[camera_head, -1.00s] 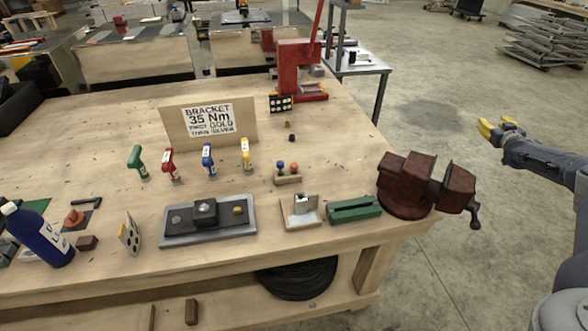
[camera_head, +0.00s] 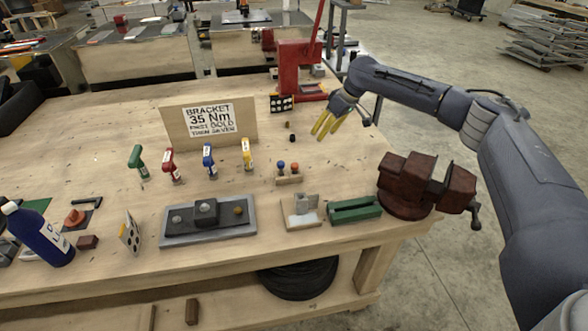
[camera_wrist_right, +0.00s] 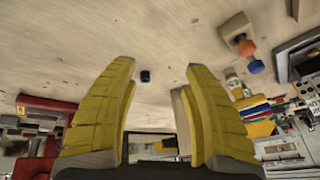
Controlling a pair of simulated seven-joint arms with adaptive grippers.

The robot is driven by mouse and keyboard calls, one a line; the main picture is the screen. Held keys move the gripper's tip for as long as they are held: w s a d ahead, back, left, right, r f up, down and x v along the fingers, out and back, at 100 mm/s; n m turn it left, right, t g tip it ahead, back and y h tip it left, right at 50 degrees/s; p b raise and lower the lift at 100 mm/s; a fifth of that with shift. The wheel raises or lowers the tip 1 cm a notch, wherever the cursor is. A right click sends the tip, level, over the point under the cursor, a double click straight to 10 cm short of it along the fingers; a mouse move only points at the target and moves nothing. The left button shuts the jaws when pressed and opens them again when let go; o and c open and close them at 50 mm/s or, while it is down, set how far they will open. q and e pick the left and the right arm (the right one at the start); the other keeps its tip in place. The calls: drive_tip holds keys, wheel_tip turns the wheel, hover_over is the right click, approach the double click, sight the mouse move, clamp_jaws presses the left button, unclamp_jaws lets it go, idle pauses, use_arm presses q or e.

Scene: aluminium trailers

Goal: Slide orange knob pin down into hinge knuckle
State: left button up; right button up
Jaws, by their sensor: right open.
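The orange knob pin (camera_head: 294,167) stands next to a blue knob pin (camera_head: 281,166) in a small wooden holder (camera_head: 289,180). In the right wrist view, the orange knob (camera_wrist_right: 246,48) and blue knob (camera_wrist_right: 256,67) are at the upper right. A metal hinge piece (camera_head: 301,205), seemingly the knuckle, sits on a light wooden base in front of the holder; its bore is too small to make out. My right gripper (camera_head: 324,129) has yellow fingers, open and empty, above the bench behind and right of the pins. Its open fingers (camera_wrist_right: 159,63) also show in the wrist view. My left gripper is out of view.
A red-brown vise (camera_head: 407,183) and a green block (camera_head: 354,209) stand right of the hinge. A grey fixture plate (camera_head: 208,230) lies left of it. A red press (camera_head: 299,68) stands behind. A small dark cylinder (camera_head: 292,138) lies near my right gripper.

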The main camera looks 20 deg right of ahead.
drive_tip(key=s+a+r+n+g+h, duration=0.1)
drive_tip(key=s+a+r+n+g, duration=0.2)
drive_tip(key=a, duration=0.4)
wheel_tip(320, 180, up, 8)
drive_tip(key=n+h, duration=0.3)
drive_tip(key=n, duration=0.1)
hover_over(295, 164)
drive_tip(key=shift+n, duration=0.3)
wheel_tip(295, 164, down, 17)
drive_tip(key=shift+a+f, duration=0.1)
drive_tip(key=shift+f, duration=0.05)
clamp_jaws()
